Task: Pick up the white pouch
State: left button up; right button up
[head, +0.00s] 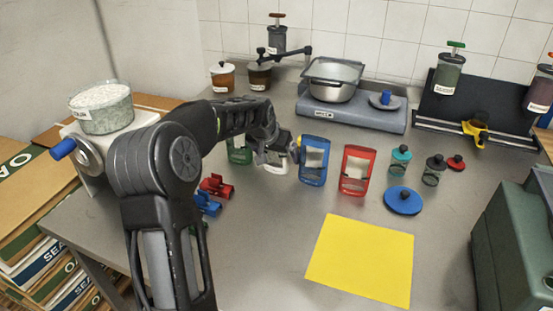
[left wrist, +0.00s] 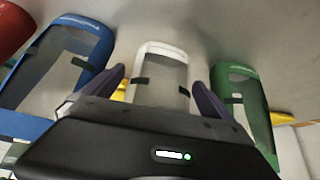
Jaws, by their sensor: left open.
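The white pouch (head: 275,169) stands on the grey bench between the green pouch (head: 239,155) and the blue pouch (head: 314,160). My left gripper (head: 272,153) is over it in the head view and hides most of it. In the left wrist view the white pouch (left wrist: 163,52) has a clear window and lies between my left gripper's (left wrist: 158,90) two open fingers, one on each side. I cannot tell whether either finger touches it. My right gripper is not in view.
The blue pouch (left wrist: 55,65) and green pouch (left wrist: 243,95) flank the fingers closely. A red pouch (head: 356,170) stands further right. A scale (head: 365,115) with a metal pan is behind. A yellow sheet (head: 360,260) lies in front, with bare bench around it. Red and blue clips (head: 214,187) lie near my arm.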

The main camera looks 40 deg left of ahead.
pick_arm(q)
jog(key=shift+c, duration=0.2)
jog(key=c, duration=1.4)
notch_tip(320, 180, up, 10)
jog(key=shift+p, duration=0.35)
